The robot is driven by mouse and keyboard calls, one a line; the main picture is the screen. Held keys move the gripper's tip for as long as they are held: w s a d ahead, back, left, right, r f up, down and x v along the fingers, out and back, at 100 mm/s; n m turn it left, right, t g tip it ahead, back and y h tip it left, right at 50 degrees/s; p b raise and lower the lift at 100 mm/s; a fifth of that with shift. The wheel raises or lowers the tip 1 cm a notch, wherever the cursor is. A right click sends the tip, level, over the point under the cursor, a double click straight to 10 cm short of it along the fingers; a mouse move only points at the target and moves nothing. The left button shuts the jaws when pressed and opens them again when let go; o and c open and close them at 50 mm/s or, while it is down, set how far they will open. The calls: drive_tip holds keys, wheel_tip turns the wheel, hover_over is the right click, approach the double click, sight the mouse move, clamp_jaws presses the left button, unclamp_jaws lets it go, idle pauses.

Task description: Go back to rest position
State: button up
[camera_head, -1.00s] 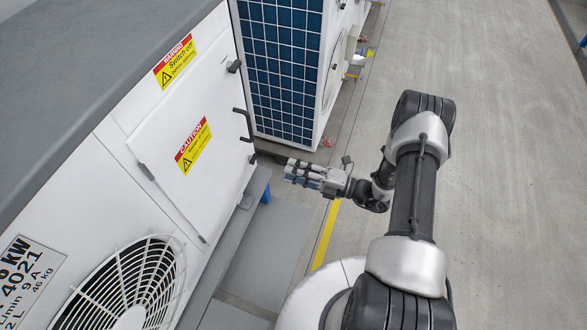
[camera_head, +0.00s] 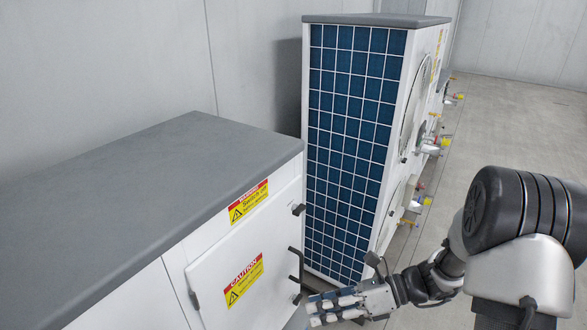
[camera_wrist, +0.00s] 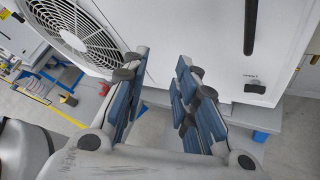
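My gripper (camera_head: 336,306) is at the bottom of the head view, just right of the near white pump cabinet's door (camera_head: 232,282). In the wrist view my gripper (camera_wrist: 160,72) has its two blue-padded fingers apart, with nothing between them. The fingers point toward the lower part of a white cabinet front. A black door handle (camera_head: 296,268) is close to the gripper in the head view; a black handle (camera_wrist: 250,27) also shows in the wrist view, clear of the fingers.
A tall unit with a blue grid side (camera_head: 350,140) stands behind the near cabinet. Its right side carries fans and colored valves (camera_head: 427,200). The grey floor (camera_head: 520,120) to the right is open. A fan grille (camera_wrist: 75,35) shows at the wrist view's upper left.

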drive_tip(key=s+d+r+n+t+h, duration=0.2)
drive_tip(key=s+d+r+n+h, duration=0.2)
drive_tip(key=s+r+n+h, duration=0.3)
drive_tip(key=s+d+r+n+t+h, duration=0.2)
drive_tip(key=s+r+n+h, duration=0.4)
drive_tip(key=n, duration=1.2)
drive_tip(key=shift+s+d+r+t+h, duration=0.4)
drive_tip(key=shift+s+d+r, duration=0.7)
drive_tip(key=shift+s, duration=1.15)
drive_tip(key=shift+a+r, duration=0.25)
